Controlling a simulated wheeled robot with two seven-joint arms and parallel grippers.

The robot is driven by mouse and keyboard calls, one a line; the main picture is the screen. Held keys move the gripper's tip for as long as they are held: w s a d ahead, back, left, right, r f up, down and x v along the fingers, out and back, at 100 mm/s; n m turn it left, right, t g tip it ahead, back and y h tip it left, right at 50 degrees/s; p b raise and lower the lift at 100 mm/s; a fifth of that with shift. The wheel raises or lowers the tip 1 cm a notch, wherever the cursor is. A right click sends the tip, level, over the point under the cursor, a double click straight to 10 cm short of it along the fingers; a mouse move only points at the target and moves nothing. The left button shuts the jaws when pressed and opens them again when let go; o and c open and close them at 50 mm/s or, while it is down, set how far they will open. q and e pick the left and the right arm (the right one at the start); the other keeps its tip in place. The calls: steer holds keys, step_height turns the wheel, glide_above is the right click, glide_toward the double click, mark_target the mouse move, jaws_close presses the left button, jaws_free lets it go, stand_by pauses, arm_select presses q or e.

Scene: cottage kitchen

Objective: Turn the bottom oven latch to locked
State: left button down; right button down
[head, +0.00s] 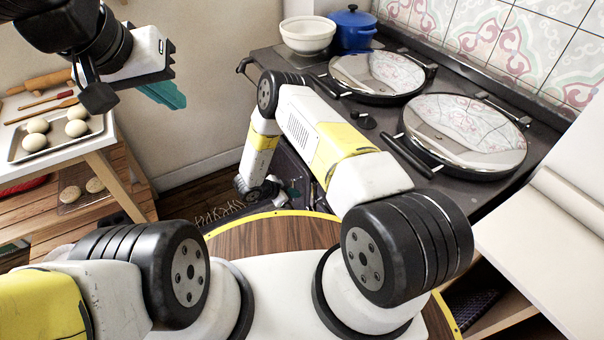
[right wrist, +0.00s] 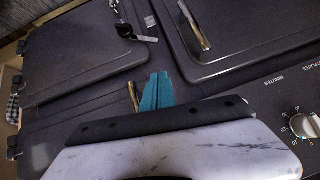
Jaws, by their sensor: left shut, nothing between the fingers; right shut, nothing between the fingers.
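The dark oven front fills most of the right wrist view, with several door panels. A brass latch or handle (right wrist: 133,97) lies just left of my right gripper's teal fingers (right wrist: 157,92); I cannot tell whether they touch. Another brass piece (right wrist: 194,26) sits on the upper right door, and a metallic fitting (right wrist: 125,31) lies at the top. I cannot tell which is the bottom oven latch or its setting. My right gripper, shut and empty, is low beside the stove in the head view (head: 291,192). My left gripper (head: 165,94) is shut and empty at upper left.
A dial (right wrist: 304,126) is at the right of the wrist view. The stove top holds two round lids (head: 378,72), a cream bowl (head: 307,33) and a blue pot (head: 352,26). A table with a tray of dough (head: 22,152) stands at left.

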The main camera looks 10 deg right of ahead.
steer(key=shift+s+a+f+x, duration=0.1)
steer(key=shift+a+f+x, duration=0.25)
steer(key=shift+x, duration=1.8)
steer(key=shift+s+a+f+x, duration=0.1)
steer(key=shift+a+f+x, duration=0.2)
steer(key=shift+x, duration=1.8)
steer(key=shift+s+a+f+x, duration=0.1)
steer(key=shift+a+f+x, duration=0.25)
steer(key=shift+x, duration=1.8)
steer(key=shift+d, duration=0.1)
